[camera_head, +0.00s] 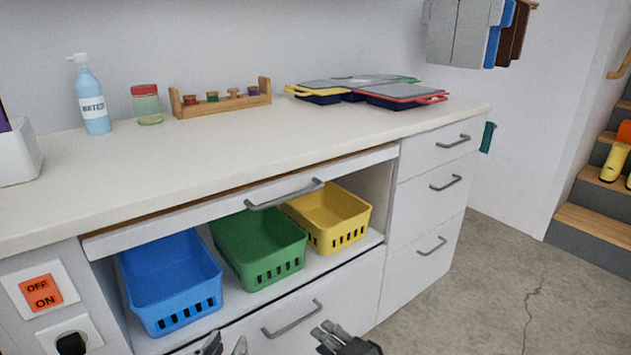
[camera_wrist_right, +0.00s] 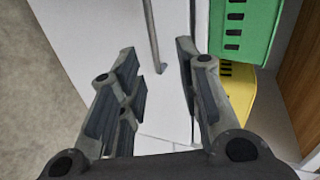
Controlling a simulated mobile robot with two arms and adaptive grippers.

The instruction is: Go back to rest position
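My right gripper (camera_head: 335,338) shows at the bottom of the head view, in front of the lower drawer front. In the right wrist view, its two fingers (camera_wrist_right: 155,85) stand wide apart with nothing between them. A drawer front with a bar handle lies beyond them. My left gripper (camera_head: 226,346) shows only as fingertips at the bottom edge of the head view, left of the right one. Its tips look apart, with no object visible between them; the rest of it is cut off.
Under the counter (camera_head: 200,160), an open compartment holds blue (camera_head: 172,280), green (camera_head: 262,245) and yellow (camera_head: 330,215) baskets. Drawer handles (camera_head: 292,318) stick out near my grippers. A soap bottle (camera_head: 92,100), a jar (camera_head: 147,105) and cases (camera_head: 400,93) stand on top. Floor (camera_head: 470,300) is clear at right.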

